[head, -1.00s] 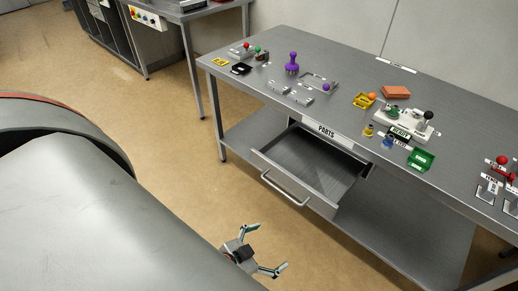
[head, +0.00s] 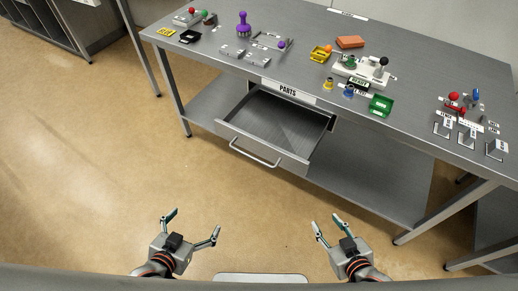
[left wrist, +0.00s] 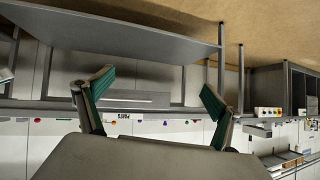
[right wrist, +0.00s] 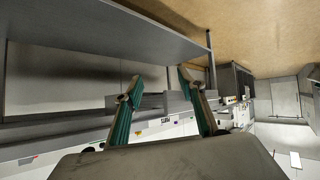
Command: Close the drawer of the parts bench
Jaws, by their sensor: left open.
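The parts bench (head: 215,62) is a grey metal table with a lower shelf. Its drawer (head: 283,122) under the PARTS label (head: 289,91) is pulled well out and looks empty. A bar handle (head: 254,153) is on its front panel. My left gripper (head: 194,226) is open and empty, in front of the drawer and apart from it. My right gripper (head: 329,226) is also open and empty, in front and to the right, apart from the drawer. The left wrist view shows the left fingers (left wrist: 153,90) spread; the right wrist view shows the right fingers (right wrist: 157,82) spread.
On the bench top are a purple knobbed tool (head: 243,26), an orange block (head: 350,42), a yellow tray (head: 320,54), a green bin (head: 381,105) and red-knobbed fixtures (head: 454,98). The floor (head: 100,180) between me and the bench is clear.

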